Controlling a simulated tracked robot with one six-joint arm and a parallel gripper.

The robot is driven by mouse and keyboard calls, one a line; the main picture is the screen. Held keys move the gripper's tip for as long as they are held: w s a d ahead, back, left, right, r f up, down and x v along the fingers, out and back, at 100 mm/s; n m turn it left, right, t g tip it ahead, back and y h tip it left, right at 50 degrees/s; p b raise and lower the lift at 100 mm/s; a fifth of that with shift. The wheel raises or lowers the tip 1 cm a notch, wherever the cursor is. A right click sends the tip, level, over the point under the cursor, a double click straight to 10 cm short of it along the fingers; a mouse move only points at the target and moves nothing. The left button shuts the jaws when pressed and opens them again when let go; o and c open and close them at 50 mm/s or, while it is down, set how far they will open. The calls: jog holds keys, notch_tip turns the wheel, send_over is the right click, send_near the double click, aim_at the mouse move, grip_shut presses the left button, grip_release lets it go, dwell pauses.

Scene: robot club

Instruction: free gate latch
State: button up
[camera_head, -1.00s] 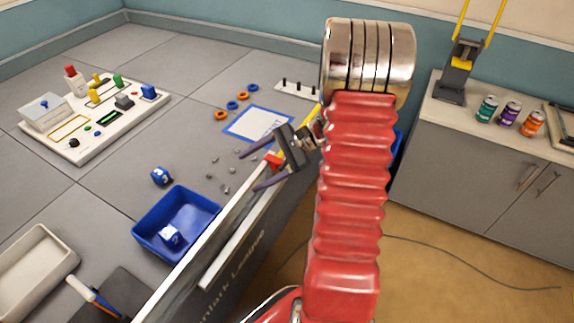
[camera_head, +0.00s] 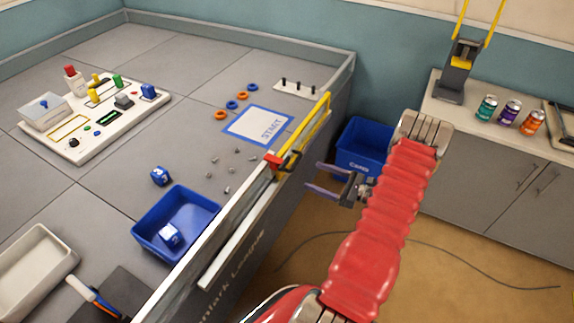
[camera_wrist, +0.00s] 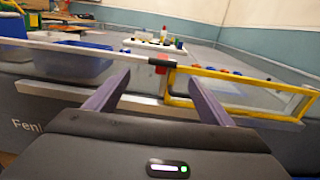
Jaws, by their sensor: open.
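The yellow gate (camera_head: 308,128) stands in the side wall of the raised field, and it also shows in the wrist view (camera_wrist: 235,73). The red latch (camera_head: 272,161) is at the gate's near end, beside a dark fitting; it shows in the wrist view (camera_wrist: 161,68) too. I cannot tell whether the latch is engaged. My gripper (camera_head: 314,176) is open and empty, outside the wall and to the right of the latch, with its fingers pointing at the wall. In the wrist view the latch lies beyond the gap between my fingertips (camera_wrist: 156,76), apart from them.
A blue bin (camera_head: 365,145) stands on the floor behind my arm. A cable (camera_head: 450,255) lies on the floor. A cabinet (camera_head: 480,170) is at right.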

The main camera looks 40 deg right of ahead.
aim_at(286, 164)
jog(key=shift+s+d+f+m+h, duration=0.25)
jog(key=shift+d+f+m+h, duration=0.05)
jog(key=shift+w, duration=0.1)
jog(key=x, duration=1.3)
jog(key=shift+w+a+r, duration=0.2)
jog(key=shift+w+r, duration=0.1)
jog(key=c, duration=1.2)
jog(key=shift+d, duration=0.15)
